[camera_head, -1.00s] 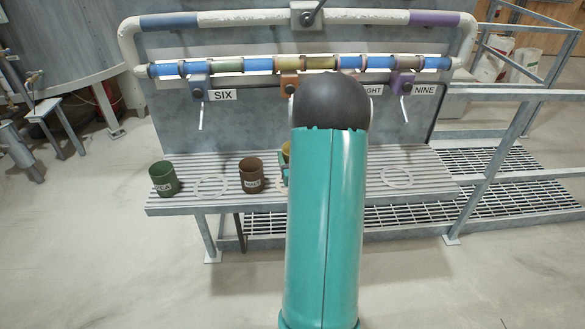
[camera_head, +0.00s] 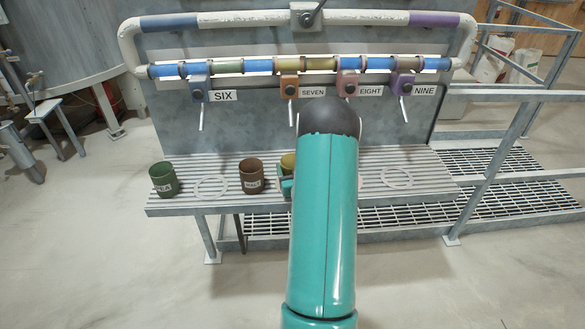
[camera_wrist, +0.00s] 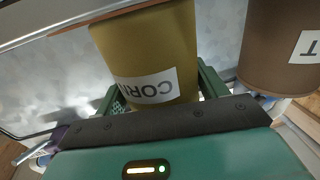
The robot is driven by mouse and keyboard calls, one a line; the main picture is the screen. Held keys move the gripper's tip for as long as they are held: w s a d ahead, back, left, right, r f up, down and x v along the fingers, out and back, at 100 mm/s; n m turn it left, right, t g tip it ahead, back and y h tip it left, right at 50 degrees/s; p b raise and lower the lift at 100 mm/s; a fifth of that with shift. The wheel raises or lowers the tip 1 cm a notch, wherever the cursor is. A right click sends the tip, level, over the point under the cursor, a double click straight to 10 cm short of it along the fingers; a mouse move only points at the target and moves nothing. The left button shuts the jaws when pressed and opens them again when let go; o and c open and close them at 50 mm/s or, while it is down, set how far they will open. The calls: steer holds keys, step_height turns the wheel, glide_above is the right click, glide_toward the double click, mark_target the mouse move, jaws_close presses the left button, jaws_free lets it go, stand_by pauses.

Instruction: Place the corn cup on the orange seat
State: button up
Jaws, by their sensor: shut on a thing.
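The yellow corn cup (camera_head: 288,161) is at the bench, right of the brown cup, partly hidden by my arm. In the wrist view the corn cup (camera_wrist: 150,60) shows its CORN label upside down. My gripper (camera_wrist: 158,88) is shut on it, with a green finger on each side; a little of my gripper (camera_head: 286,184) also shows in the head view. An orange-brown edge (camera_wrist: 112,16) lies at the cup's lower end; I cannot tell whether it is the orange seat or whether the cup touches it.
The brown cup (camera_head: 251,174) stands close to the left of the corn cup. A green cup (camera_head: 163,179) stands at the left end of the slatted bench (camera_head: 225,167). Pale ring seats (camera_head: 212,187) and (camera_head: 397,178) are empty. Valves with hanging levers are above.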

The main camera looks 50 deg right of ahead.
steer(key=o, duration=1)
steer(key=shift+f, duration=0.1)
steer(key=shift+r, duration=0.2)
steer(key=v, duration=1.2)
